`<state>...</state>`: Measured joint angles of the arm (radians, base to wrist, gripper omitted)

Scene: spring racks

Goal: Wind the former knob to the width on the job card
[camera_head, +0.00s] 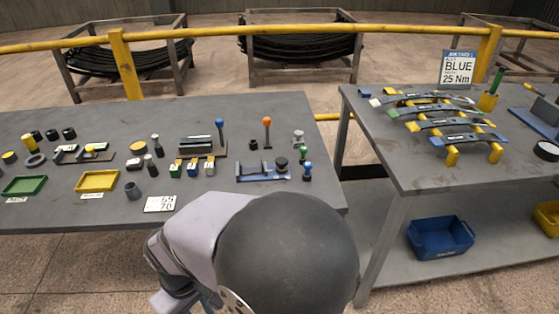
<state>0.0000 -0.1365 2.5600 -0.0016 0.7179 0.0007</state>
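The job card (459,68) stands upright at the back of the right bench. Its large lines read "BLUE" and "25 Nm"; the smaller lines are too small to read. A fixture with a blue base (258,177) sits near the right end of the left bench. A round black knob (281,163) is at its right side and looks like the former knob, but I cannot be sure. I cannot read any width setting on it. My arm's large dark rounded link fills the bottom centre, in front of the bench edge. My gripper does not show.
The left bench (60,110) also holds a green tray (24,186), a yellow tray (97,181), upright blue-topped and orange-topped levers, and a white number card (160,204). Curved leaf springs (437,122) lie on the right bench (420,175). A gap separates the benches. A yellow rail runs behind.

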